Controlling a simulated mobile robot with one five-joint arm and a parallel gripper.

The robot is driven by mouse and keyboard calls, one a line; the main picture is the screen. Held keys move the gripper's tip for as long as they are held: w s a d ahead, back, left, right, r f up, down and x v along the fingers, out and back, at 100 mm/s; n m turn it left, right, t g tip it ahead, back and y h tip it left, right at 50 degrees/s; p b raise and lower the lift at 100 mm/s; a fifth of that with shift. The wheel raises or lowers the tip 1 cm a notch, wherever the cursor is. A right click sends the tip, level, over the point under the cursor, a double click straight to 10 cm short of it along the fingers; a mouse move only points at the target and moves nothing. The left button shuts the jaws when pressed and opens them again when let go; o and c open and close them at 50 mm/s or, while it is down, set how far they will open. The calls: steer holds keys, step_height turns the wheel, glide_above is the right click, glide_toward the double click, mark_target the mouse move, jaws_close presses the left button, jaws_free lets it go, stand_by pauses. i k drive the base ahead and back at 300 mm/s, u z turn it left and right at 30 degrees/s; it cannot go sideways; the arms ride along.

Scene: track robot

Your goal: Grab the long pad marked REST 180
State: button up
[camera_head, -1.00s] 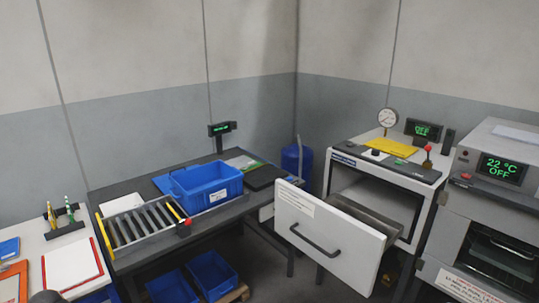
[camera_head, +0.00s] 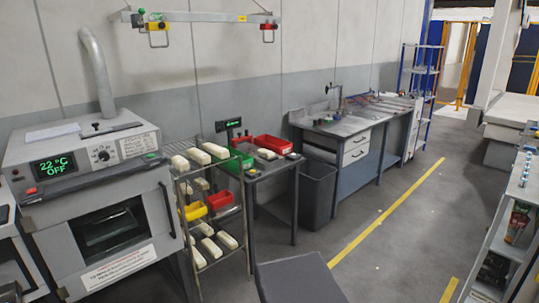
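Several cream block-shaped pads lie on a wire shelf rack (camera_head: 222,262) right of the oven. On the top shelf are a left pad (camera_head: 180,163), a middle pad (camera_head: 199,156) and a right pad (camera_head: 215,150). More pads lie on the lower shelves, including one on the bottom shelf (camera_head: 211,247). No REST 180 marking is legible, so I cannot tell which pad carries it. My gripper is not in view.
The oven (camera_head: 100,235) reads 22 °C OFF. A yellow bin (camera_head: 194,211) and a red bin (camera_head: 220,199) sit on the rack. Right of it are a small table with bins, a grey waste bin (camera_head: 319,195) and a workbench (camera_head: 350,122). Open floor (camera_head: 400,235) lies to the right.

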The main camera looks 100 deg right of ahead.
mark_target(200, 157)
steer(key=z, duration=3.1)
steer(key=i, duration=1.65)
